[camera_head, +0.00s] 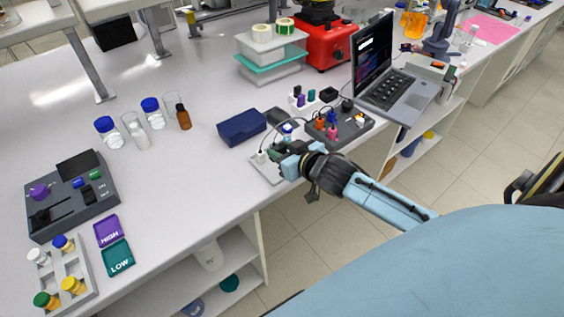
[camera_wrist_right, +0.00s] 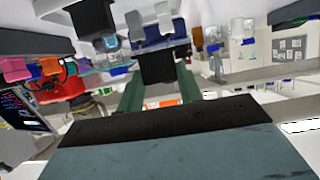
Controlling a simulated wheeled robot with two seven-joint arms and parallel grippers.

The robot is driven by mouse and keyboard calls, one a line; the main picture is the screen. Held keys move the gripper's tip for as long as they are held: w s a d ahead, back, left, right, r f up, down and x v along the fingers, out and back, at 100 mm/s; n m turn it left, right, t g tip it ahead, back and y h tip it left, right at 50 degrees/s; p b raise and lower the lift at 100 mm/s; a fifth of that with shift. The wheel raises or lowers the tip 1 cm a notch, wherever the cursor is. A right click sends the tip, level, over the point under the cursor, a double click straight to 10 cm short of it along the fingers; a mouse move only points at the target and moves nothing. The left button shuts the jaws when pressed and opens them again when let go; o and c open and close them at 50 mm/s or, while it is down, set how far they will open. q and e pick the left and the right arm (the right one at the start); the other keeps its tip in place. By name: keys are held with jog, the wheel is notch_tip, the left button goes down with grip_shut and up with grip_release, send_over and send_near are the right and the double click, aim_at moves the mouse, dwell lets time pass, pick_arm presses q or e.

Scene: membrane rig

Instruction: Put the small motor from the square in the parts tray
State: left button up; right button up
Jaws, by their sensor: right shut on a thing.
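My right gripper (camera_head: 284,160) reaches in from the right and is low over a pale grey plate or tray (camera_head: 258,171) at the table's front edge. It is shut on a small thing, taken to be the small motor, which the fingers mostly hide. In the right wrist view the two dark green fingers of the gripper (camera_wrist_right: 160,86) show with a dark block between them. A small white piece (camera_head: 261,156) is on the plate beside the fingertips. I cannot tell whether the plate is the square or the parts tray. My left gripper is not in view.
A dark blue case (camera_head: 242,127) lies left of the gripper. A grey box with coloured plugs (camera_head: 338,127) and a laptop (camera_head: 390,80) stand to the right. Bottles (camera_head: 150,112) stand left. The table between the case and the purple card (camera_head: 109,231) is clear.

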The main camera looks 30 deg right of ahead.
notch_tip(320, 180, down, 6)
jog(key=shift+f+b, duration=0.25)
jog(key=shift+b, duration=0.15)
jog(key=shift+f, duration=0.1)
jog(key=o, duration=0.7)
jog(key=shift+s, duration=0.1)
jog(key=v, duration=1.1)
jog(key=shift+s+r+p, duration=0.25)
jog(key=shift+s+p, duration=0.1)
jog(key=shift+p, duration=0.05)
jog(key=shift+f, duration=0.1)
